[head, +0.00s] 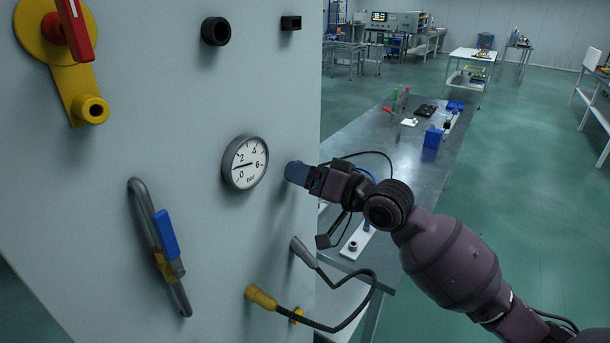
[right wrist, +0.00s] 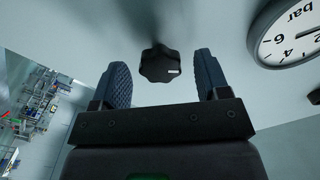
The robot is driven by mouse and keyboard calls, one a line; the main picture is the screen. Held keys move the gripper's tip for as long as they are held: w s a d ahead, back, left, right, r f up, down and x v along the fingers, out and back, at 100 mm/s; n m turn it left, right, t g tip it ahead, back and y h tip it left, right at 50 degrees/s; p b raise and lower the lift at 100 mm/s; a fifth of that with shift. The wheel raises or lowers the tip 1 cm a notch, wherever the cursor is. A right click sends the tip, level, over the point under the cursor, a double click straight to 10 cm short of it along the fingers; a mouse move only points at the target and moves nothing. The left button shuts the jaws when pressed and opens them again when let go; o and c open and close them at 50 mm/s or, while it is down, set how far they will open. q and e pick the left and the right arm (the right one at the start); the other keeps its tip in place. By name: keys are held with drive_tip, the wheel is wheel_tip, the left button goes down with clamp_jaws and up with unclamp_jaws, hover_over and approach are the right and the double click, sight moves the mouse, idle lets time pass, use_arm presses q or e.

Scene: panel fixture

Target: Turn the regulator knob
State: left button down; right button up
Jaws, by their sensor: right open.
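The regulator knob (right wrist: 160,64) is black and lobed with a small white mark. In the right wrist view it sits on the panel, between and beyond the fingertips of my right gripper (right wrist: 163,75), with a gap on each side. The gripper is open and empty. In the head view my right gripper (head: 297,173) is at the panel's right side and hides the knob. The round pressure gauge (head: 245,163) marked "bar" is just left of the gripper; its needle points near 2. It also shows in the right wrist view (right wrist: 288,33). My left gripper is not in view.
The grey panel (head: 190,100) also carries a red-and-yellow lever (head: 75,35), a pipe with a blue handle (head: 166,235), and a yellow plug (head: 261,297) on a cable below my gripper. A metal table (head: 365,140) with tools stands behind my right arm.

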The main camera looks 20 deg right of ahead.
use_arm(q)
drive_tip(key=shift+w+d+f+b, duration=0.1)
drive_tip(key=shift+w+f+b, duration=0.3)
drive_tip(key=shift+b, duration=0.65)
use_arm(e)
drive_tip(key=v, duration=1)
drive_tip(key=shift+s+d, duration=0.2)
drive_tip(key=shift+s, duration=0.05)
